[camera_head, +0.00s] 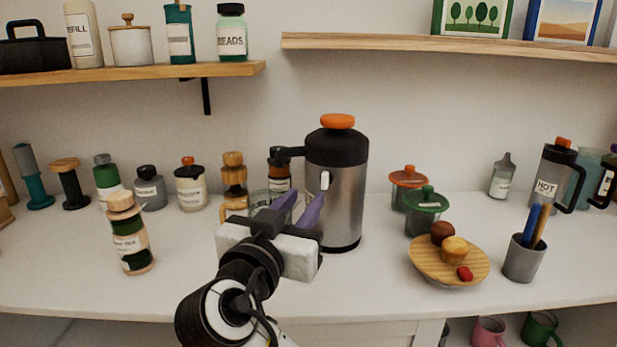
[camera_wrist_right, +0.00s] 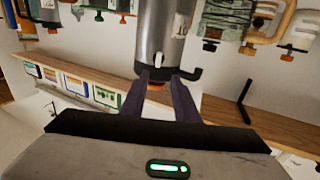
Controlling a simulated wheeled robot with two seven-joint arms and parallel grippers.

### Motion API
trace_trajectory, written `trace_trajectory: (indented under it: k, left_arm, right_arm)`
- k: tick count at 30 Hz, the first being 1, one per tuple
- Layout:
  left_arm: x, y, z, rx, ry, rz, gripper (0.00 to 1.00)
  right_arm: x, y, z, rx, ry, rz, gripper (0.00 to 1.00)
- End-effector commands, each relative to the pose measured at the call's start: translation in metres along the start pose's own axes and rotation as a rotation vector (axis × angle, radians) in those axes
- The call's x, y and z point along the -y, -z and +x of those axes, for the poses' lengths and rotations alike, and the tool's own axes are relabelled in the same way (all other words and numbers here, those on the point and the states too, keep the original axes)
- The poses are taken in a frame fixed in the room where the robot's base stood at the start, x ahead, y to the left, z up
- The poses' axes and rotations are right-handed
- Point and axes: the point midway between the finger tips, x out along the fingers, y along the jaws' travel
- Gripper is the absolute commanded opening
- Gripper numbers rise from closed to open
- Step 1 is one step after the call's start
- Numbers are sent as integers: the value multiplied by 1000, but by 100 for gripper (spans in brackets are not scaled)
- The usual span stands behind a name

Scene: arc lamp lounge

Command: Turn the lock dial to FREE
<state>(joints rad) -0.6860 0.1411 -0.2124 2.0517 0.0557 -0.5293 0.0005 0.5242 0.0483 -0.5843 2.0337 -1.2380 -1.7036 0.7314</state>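A steel dispenser pot (camera_head: 336,205) with a black top and an orange cap (camera_head: 337,121) stands on the counter; its black spout points left. A small white piece (camera_head: 325,180), possibly the lock dial, sits on the pot's front. I cannot read any FREE marking. My right gripper (camera_head: 308,193) is in front of the pot, its two purple fingers apart and empty. In the right wrist view the pot (camera_wrist_right: 163,30) appears upside down, with the white piece (camera_wrist_right: 158,60) just beyond the gap between the fingertips (camera_wrist_right: 161,80). My left gripper is not in view.
A green-lidded jar (camera_head: 425,212), a wooden plate (camera_head: 447,265) with small food items and a grey cup (camera_head: 524,260) stand right of the pot. A banded bottle (camera_head: 130,240) stands left. Several jars line the wall under shelves. The front counter is mostly clear.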

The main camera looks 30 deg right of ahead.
Motion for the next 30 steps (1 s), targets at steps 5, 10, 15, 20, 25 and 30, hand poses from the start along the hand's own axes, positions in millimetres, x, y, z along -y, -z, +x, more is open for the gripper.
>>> trace_trajectory:
  k: [5,10,15,20,25,30]
  left_arm:
    - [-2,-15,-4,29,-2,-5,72]
    - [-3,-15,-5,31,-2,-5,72]
    - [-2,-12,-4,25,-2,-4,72]
    - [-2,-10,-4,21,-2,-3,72]
    - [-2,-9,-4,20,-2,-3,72]
    - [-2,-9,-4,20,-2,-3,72]
  right_arm:
    - [-1,2,33,-4,-5,-3,28]
    - [-1,1,64,-3,-4,-4,28]
    - [-1,1,85,-2,-2,-4,28]
    - [0,0,92,0,-1,-2,28]
    - [0,0,93,0,0,-2,28]
    - [0,0,92,0,0,-2,11]
